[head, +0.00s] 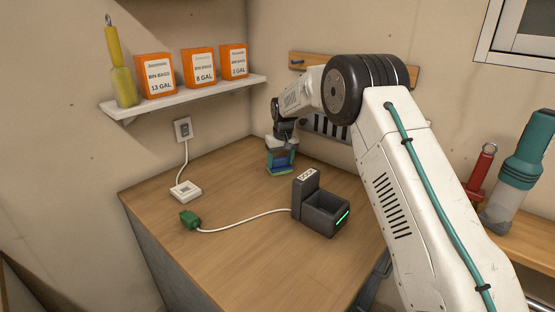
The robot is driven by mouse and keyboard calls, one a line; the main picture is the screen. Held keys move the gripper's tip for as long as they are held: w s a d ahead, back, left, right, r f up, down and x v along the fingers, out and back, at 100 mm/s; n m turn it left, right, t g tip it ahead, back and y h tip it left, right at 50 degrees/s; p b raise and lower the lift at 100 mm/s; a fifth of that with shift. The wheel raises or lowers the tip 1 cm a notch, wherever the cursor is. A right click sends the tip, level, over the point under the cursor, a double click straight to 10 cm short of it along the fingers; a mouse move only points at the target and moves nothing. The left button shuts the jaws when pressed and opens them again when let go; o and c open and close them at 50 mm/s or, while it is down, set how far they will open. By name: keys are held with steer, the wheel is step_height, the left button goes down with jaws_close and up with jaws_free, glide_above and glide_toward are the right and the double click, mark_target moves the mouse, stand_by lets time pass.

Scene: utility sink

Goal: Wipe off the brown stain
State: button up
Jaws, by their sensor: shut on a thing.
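My gripper (281,161) is at the far part of the wooden counter, near the back corner, pointing down. It is shut on a small blue block-like thing (281,169), which may be a sponge or a cloth pad. The block is low, at or just above the counter top; I cannot tell whether it touches. I cannot make out a brown stain on the counter (230,255). Part of the surface is hidden behind the gripper and my arm.
A dark charger dock (320,215) with a green light stands on the counter, its white cord running to a green plug (189,218). A white box (186,191) is wired to the wall outlet (183,129). A shelf (190,97) holds orange bin-bag boxes. The counter's front left is clear.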

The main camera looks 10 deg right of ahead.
mark_target(287, 169)
steer(key=shift+s+d+r, duration=0.1)
steer(key=shift+s+d, duration=0.4)
steer(key=shift+s, duration=0.15)
steer(key=shift+s+d, duration=0.45)
steer(key=shift+s, duration=0.2)
steer(key=shift+s+a, duration=0.5)
steer(key=shift+a, duration=0.2)
steer(key=shift+s+a, duration=0.45)
steer(key=shift+a, duration=0.2)
steer(key=shift+w+a+f, duration=0.1)
steer(key=shift+w+a, duration=0.6)
steer(key=shift+w, duration=0.25)
steer(key=shift+w+a+f, duration=0.1)
steer(key=shift+w+a, duration=0.55)
steer(key=shift+w, duration=0.25)
steer(key=shift+w+a+r, duration=0.1)
steer(key=shift+w+a, duration=0.55)
steer(key=shift+w, duration=0.25)
steer(key=shift+w+a+f, duration=0.1)
steer(key=shift+w+a, duration=0.55)
steer(key=shift+w, duration=0.3)
steer(key=shift+w+a+r, duration=0.1)
steer(key=shift+w+a, duration=0.55)
steer(key=shift+w, duration=0.25)
step_height(287, 169, up, 6)
steer(key=shift+r, duration=0.15)
steer(key=shift+r, duration=1.35)
